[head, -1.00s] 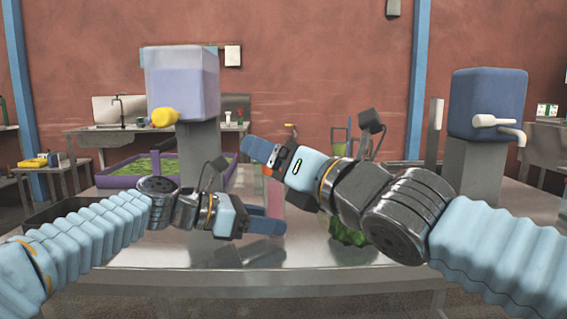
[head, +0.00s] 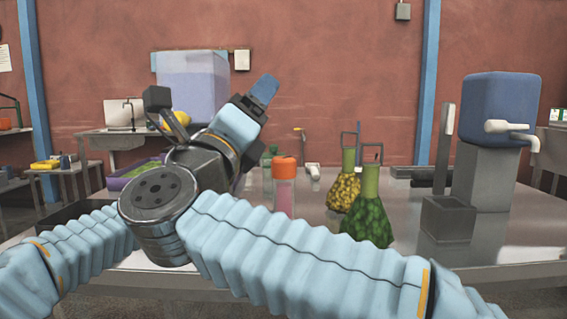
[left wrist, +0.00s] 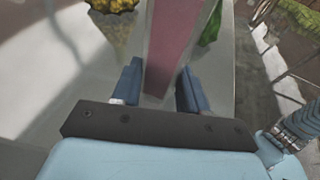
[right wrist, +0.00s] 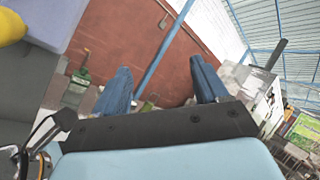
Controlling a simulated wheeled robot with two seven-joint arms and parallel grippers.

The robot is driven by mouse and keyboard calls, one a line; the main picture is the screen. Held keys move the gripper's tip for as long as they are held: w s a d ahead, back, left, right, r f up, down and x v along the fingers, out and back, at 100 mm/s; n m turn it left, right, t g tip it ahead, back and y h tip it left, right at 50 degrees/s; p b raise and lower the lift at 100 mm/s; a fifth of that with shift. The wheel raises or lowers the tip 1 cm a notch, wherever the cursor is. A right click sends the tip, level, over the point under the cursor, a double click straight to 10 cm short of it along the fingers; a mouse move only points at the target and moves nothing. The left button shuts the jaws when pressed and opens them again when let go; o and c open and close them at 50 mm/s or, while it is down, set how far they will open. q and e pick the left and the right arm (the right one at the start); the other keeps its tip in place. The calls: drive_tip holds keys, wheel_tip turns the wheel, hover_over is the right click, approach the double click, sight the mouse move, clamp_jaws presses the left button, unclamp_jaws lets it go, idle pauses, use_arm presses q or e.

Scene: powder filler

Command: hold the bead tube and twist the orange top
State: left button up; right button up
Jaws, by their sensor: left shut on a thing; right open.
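The bead tube (head: 284,196) is a clear tube with pink contents, upright on the table side of my arms. Its orange top (head: 285,168) is on it; my right arm hides the tube's lower part. In the left wrist view the pink tube (left wrist: 176,45) passes between the fingers of my left gripper (left wrist: 160,72), which is shut on it. My right arm hides the left gripper in the head view. My right gripper (head: 264,90) is raised left of the orange top and points up, apart from it. In the right wrist view the right gripper (right wrist: 160,72) is open and empty.
A yellow-filled flask (head: 344,192) and a green-filled flask (head: 368,222) stand right of the tube. A green bottle (head: 269,160) is behind it. A lilac tank (head: 190,80) is at back left.

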sight(277, 165)
wheel_tip(277, 165, down, 10)
drive_tip(key=s+a+m+g+h, duration=0.1)
drive_tip(key=m+g, duration=0.5)
drive_tip(key=m, duration=0.5)
drive_tip(key=shift+g, duration=0.3)
drive_tip(key=x, duration=1.1)
drive_tip(key=shift+w+d, duration=0.25)
drive_tip(key=shift+c, duration=0.5)
drive_tip(key=c, duration=0.9)
